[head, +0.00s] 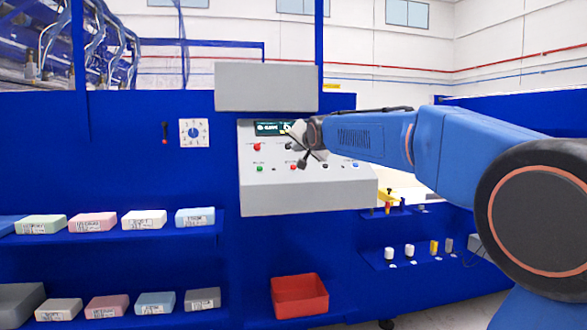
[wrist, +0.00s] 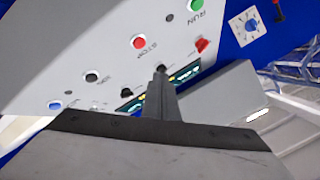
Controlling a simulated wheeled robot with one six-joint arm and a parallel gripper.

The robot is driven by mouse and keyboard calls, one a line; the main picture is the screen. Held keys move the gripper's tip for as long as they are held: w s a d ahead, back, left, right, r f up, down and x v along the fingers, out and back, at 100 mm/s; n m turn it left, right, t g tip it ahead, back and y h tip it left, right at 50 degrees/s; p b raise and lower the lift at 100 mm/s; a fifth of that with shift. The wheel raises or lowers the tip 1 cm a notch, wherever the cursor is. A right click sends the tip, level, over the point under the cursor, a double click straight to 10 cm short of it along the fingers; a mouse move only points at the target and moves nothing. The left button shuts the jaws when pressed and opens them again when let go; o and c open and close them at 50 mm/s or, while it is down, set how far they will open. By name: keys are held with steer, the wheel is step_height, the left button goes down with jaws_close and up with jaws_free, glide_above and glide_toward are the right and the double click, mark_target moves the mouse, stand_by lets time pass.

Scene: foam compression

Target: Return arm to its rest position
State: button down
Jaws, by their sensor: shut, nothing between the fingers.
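My arm reaches in from the right in the head view, and my gripper (head: 305,157) hangs in front of the grey control panel (head: 310,200). In the wrist view my gripper (wrist: 161,75) shows with its fingers together and nothing between them. Its tip overlaps a black knob and the panel's small screen (wrist: 185,76); I cannot tell whether it touches. The wrist view also shows a red stop button (wrist: 138,41) and a green run button (wrist: 195,5).
Foam blocks lie on two shelves at the left, such as a white one (head: 144,219). A red bin (head: 299,296) sits below the panel. A dial (head: 194,132) is on the blue wall. Small cylinders (head: 410,251) stand on a ledge at the right.

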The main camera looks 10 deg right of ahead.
steer(key=s+d+f+n+g, duration=0.2)
steer(key=s+f+g, duration=0.1)
steer(key=s+f, duration=1)
steer(key=s+d+f+n+g, duration=0.2)
steer(key=s+f, duration=1.1)
steer(key=s, duration=1)
steer(key=s+d+f+n+g+h, duration=0.1)
steer(key=s+d+f+n+g, duration=0.2)
steer(key=s+f, duration=1.1)
steer(key=s+g, duration=0.2)
steer(key=s, duration=0.2)
steer(key=shift+s+n+g, duration=0.25)
steer(key=shift+n+g, duration=0.05)
